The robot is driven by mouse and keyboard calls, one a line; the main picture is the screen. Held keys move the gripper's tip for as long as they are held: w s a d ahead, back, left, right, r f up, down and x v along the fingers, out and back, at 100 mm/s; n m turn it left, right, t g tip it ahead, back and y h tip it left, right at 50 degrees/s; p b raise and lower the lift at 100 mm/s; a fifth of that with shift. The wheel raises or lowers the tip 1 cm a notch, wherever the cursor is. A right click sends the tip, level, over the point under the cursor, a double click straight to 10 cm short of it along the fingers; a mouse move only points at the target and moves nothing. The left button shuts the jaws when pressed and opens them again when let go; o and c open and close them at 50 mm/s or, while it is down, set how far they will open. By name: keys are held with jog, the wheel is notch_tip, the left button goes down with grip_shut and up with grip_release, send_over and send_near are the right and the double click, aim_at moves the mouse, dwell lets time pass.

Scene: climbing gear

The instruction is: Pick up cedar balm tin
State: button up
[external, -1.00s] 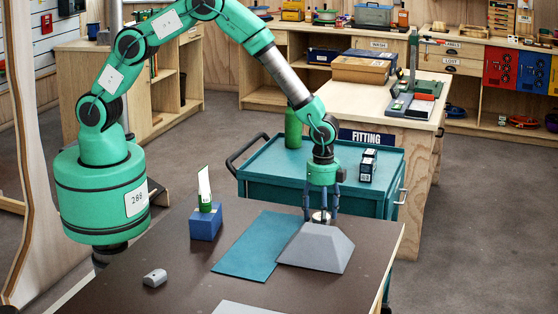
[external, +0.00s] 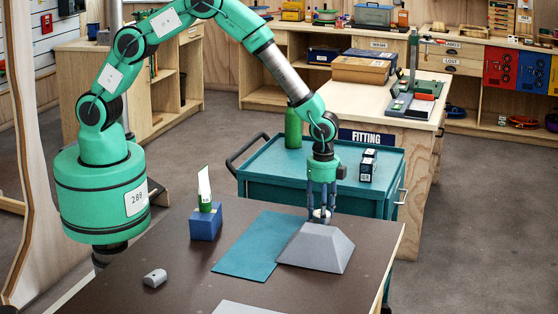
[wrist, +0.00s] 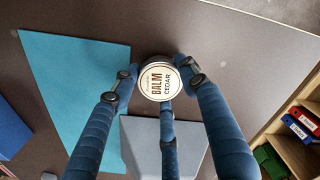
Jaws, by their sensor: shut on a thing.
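The cedar balm tin (wrist: 159,81) is small and round, with a pale lid reading "BALM CEDAR" in the wrist view. My gripper (wrist: 160,77) has its blue fingers closed around the tin's sides. In the external view my gripper (external: 321,212) is at the top of a grey sloped block (external: 318,250), with the tin (external: 319,216) partly hidden between the fingers. I cannot tell whether the tin still touches the block.
A teal mat (external: 250,247) lies left of the grey block on the dark table (external: 185,275). A blue block with a green and white item (external: 205,220) stands farther left. A small grey object (external: 155,277) lies near the front. A teal cart (external: 275,165) stands behind.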

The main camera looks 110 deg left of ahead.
jog(key=r, duration=0.2)
jog(key=shift+s+r+p, duration=0.35)
jog(key=shift+s+r, duration=0.05)
jog(key=s, duration=0.5)
jog(key=s+d+r+p, duration=0.1)
jog(key=s, duration=0.4)
jog(key=s+d, duration=0.1)
jog(key=s, duration=0.4)
jog(key=shift+r+p, duration=0.15)
jog(key=shift+p, duration=0.15)
